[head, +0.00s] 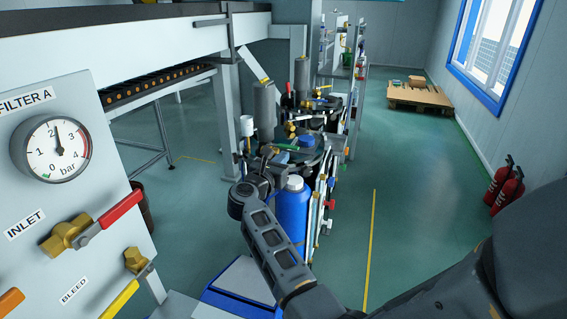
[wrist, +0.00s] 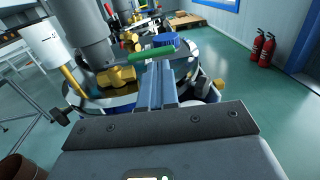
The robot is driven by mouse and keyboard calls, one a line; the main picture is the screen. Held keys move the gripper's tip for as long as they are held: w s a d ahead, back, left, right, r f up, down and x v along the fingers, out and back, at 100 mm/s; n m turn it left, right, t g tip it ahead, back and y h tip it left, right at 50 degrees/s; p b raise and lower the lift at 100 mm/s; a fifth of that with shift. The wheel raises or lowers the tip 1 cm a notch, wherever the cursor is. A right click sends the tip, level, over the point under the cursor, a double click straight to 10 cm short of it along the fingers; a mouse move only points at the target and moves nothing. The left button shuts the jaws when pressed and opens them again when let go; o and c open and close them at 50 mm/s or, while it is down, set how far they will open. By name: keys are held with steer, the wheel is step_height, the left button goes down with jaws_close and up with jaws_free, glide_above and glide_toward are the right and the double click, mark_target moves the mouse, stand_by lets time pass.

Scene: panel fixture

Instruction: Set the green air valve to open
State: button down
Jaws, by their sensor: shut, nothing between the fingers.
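The green air valve has a green lever handle (wrist: 153,52) and a brass body (wrist: 117,77) in the wrist view. The handle lies nearly crosswise there, just beyond my fingertips, with the brass body to its left. It also shows small in the head view as a green bar (head: 286,147). My gripper (wrist: 158,68) is shut with its fingers together and empty, their tips close to the middle of the handle. I cannot tell whether they touch it. In the head view my gripper (head: 272,152) is small and partly merged with the dark machine parts.
A blue container (head: 292,212) with a white cap stands beside my arm. A panel (head: 75,190) with a gauge, red lever and yellow lever is at the left. Grey cylinders (wrist: 80,30) rise left of the valve. The floor at right is clear up to two fire extinguishers (head: 505,185).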

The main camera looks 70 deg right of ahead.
steer(key=shift+a, duration=0.85)
steer(key=shift+a+f, duration=0.1)
steer(key=shift+a, duration=0.15)
steer(key=a+b, duration=0.1)
steer(key=a, duration=0.7)
steer(key=shift+s+a, duration=0.2)
steer(key=shift+s, duration=0.1)
